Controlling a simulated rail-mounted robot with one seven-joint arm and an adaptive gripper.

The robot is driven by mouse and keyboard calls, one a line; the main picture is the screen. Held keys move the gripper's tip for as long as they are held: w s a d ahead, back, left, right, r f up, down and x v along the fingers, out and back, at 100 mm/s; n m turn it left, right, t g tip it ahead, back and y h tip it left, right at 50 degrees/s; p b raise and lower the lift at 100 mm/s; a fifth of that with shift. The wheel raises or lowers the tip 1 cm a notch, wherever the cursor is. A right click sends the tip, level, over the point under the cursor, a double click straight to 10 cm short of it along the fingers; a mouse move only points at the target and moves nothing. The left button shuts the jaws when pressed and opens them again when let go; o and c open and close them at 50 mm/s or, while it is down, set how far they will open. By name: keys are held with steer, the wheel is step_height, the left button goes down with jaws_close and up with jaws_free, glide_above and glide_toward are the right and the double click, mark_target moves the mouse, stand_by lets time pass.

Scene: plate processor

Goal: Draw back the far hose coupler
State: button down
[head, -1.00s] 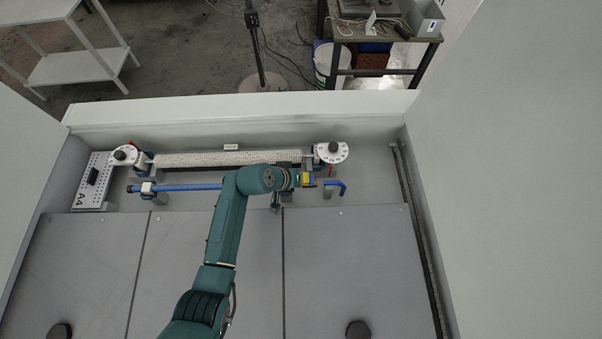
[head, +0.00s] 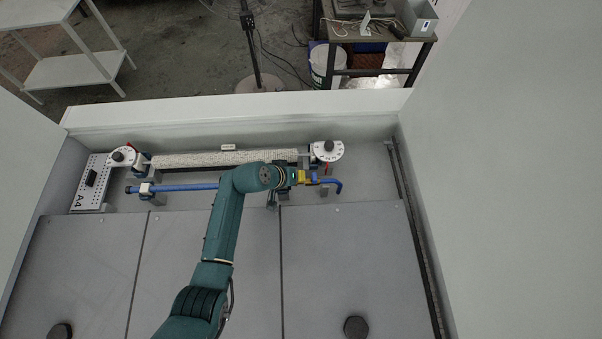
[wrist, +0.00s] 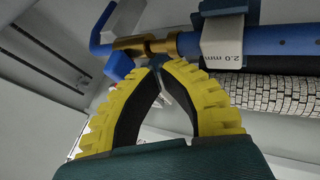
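In the wrist view a brass coupler (wrist: 165,45) lies along the blue pipe line, between a blue fitting (wrist: 105,49) on the left and a thick blue tube (wrist: 290,43) on the right. My gripper (wrist: 163,66) has two yellow, ribbed fingers with dark inner pads. Their tips draw close together just below the coupler in the picture. I cannot tell whether they touch it or hold any part of it. In the head view my gripper (head: 302,177) is beside the blue elbow pipe (head: 337,185); my wrist hides the coupler area.
A block marked 2.0 mm (wrist: 222,42) holds the tube. A pale textured roller (head: 220,158) runs behind the blue tube (head: 190,187), with white dials (head: 326,152) at its ends. The flat grey panels (head: 340,260) in front are mostly clear. A back wall (head: 240,110) stands behind.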

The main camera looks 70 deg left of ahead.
steer(key=s+v, duration=0.1)
steer(key=v, duration=0.9)
steer(key=shift+s, duration=0.15)
steer(key=shift+a, duration=0.1)
